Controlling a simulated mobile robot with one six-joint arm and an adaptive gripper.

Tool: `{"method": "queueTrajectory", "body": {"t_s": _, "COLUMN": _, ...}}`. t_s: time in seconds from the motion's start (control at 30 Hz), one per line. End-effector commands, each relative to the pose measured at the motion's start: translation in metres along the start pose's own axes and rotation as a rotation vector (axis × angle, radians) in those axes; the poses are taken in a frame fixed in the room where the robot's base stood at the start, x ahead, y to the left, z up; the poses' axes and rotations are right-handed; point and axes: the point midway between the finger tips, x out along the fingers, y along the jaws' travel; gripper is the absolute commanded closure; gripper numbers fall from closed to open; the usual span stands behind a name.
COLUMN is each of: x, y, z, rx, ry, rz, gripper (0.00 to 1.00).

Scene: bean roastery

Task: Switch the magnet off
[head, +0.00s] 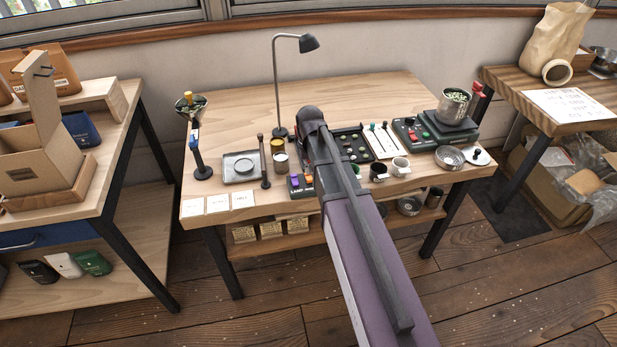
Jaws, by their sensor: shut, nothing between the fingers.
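A small dark switch box (296,191) stands near the front of the middle table. It has a purple rocker (295,182) and an orange rocker (308,180). White lettering on its front begins with "LAMP"; the rest is hidden behind my arm, so I cannot read a magnet label. I cannot tell which way the rockers are set. My arm reaches over the table just right of the box, its dark joint above the back middle. My gripper and its fingertips do not show.
On the table (240,105) stand a desk lamp (278,85), a square tray (231,171), a thin dark post (263,160), cups (399,167), a white slider panel (381,142), and a scale (449,124) with a metal pot. White cards (218,203) lie at the front left.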

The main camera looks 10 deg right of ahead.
Motion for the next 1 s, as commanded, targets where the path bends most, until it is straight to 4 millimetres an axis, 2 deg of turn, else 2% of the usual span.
{"method": "queueTrajectory", "body": {"t_s": 1.0, "x": 0.011, "y": -0.001, "z": 0.0, "rx": -0.001, "ry": 0.0, "rz": 0.0, "gripper": 1.0}}
